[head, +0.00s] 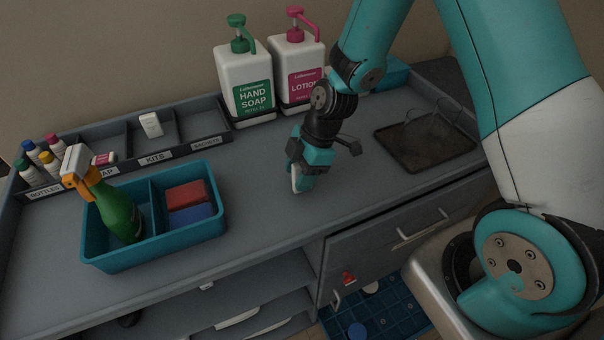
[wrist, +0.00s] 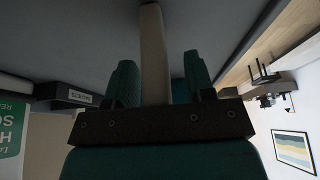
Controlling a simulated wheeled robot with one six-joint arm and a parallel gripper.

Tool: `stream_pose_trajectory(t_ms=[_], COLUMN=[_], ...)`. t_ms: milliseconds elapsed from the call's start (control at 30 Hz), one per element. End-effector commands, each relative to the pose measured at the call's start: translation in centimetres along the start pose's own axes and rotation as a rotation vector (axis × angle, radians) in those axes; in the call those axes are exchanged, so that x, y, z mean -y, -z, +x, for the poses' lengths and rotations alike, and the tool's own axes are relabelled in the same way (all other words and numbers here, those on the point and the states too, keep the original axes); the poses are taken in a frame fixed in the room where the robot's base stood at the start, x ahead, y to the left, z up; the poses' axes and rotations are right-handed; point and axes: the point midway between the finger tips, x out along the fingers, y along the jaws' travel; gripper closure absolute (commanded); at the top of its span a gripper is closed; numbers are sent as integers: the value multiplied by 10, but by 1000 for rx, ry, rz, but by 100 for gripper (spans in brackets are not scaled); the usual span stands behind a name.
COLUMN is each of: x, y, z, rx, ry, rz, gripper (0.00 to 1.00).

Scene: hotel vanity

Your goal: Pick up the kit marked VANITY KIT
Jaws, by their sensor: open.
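My gripper (head: 303,172) is low over the middle of the counter, in front of the lotion bottle. In the wrist view its two fingers (wrist: 157,72) are apart, with a pale, narrow box-like item (wrist: 153,45) between them. A gap shows on the right side of the item. In the head view a pale edge (head: 296,180) shows at the fingertips, mostly covered by the gripper. No VANITY KIT marking is legible on it. A small white box (head: 150,125) stands in the tray section labelled KITS; its print is too small to read.
A teal caddy (head: 160,255) with a green spray bottle (head: 119,212) and red and blue blocks is at left. The sorting tray (head: 85,140) lies behind it. Hand soap (head: 247,80) and lotion (head: 298,65) stand at the back. A dark tray (head: 415,160) is right.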

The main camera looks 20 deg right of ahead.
Motion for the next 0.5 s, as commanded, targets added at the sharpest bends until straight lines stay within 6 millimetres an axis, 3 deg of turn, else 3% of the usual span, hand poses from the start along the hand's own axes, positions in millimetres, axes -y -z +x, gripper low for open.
stream_pose_trajectory(t_ms=[67,267,500], x=[0,0,0], y=[0,0,0], z=[0,0,0], rx=[0,0,0], ry=[0,0,0], rz=[0,0,0], gripper=[53,99,100])
